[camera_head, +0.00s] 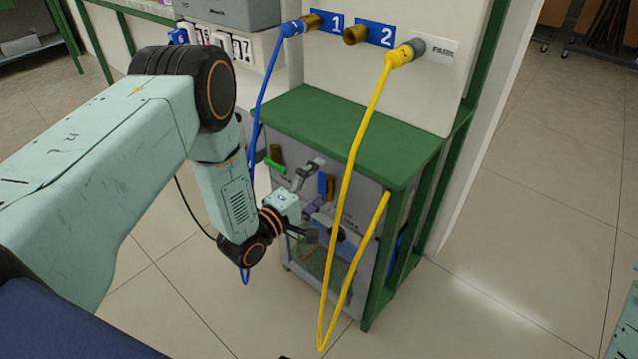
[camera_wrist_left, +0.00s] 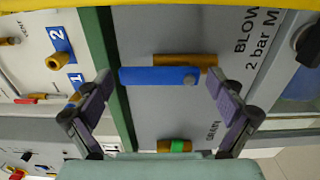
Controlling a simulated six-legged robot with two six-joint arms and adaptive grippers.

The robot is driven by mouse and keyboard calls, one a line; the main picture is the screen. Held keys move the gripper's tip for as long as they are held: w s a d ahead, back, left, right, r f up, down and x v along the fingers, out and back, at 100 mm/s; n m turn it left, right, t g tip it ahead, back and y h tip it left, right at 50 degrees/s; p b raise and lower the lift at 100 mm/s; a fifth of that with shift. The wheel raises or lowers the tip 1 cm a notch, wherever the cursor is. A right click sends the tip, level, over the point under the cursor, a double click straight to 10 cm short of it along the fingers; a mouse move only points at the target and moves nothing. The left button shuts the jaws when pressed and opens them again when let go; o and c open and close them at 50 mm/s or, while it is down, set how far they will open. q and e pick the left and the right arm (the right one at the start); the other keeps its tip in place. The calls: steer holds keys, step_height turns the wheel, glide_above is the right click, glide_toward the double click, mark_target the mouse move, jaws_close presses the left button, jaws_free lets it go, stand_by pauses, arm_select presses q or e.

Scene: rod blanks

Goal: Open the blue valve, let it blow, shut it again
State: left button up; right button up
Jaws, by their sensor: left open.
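The blue valve's lever (camera_wrist_left: 158,76) runs left to right across the left wrist view, with its brass body (camera_wrist_left: 185,60) partly behind it. In the head view the blue lever (camera_head: 325,185) stands roughly upright on the front of the grey cabinet. My left gripper (camera_head: 317,200) is at the cabinet front. Its fingers are open, one on each side in the left wrist view (camera_wrist_left: 158,84), with the lever showing between and just beyond them. Nothing is held. I cannot tell whether a finger touches the lever.
A green-handled valve (camera_head: 275,166) is beside the blue one. A yellow hose (camera_head: 345,190) loops down in front of the cabinet. A blue hose (camera_head: 262,90) hangs behind my left arm. A green tabletop (camera_head: 340,125) tops the cabinet.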

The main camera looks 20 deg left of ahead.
arm_select(q)
steer(key=v, duration=1.2)
steer(key=x, duration=1.2)
